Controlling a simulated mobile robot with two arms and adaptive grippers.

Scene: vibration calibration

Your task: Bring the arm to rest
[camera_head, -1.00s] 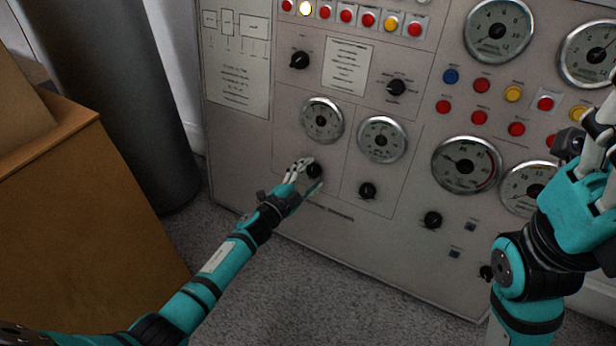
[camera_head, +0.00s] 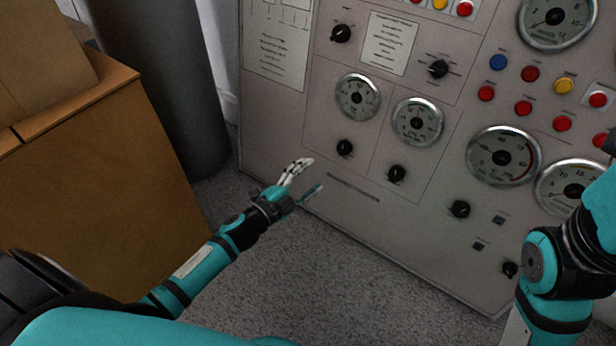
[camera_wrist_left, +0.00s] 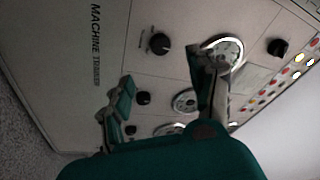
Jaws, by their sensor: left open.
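My left arm (camera_head: 205,265) reaches in from the left over the floor. Its gripper (camera_head: 314,175) is open and empty in front of the panel's lower left part, below and left of a black knob (camera_head: 344,148) and apart from it. In the left wrist view the two fingers (camera_wrist_left: 160,78) are spread, with the panel and its knobs beyond. My right arm (camera_head: 540,270) stands at the right edge of the head view; its fingers are outside the picture.
The grey machine panel (camera_head: 345,215) carries gauges (camera_head: 417,121), more black knobs (camera_head: 396,173) and coloured buttons (camera_head: 529,73). A brown box (camera_head: 110,185) and a dark cylinder (camera_head: 170,75) stand on the left. Carpeted floor (camera_head: 300,275) is clear between box and panel.

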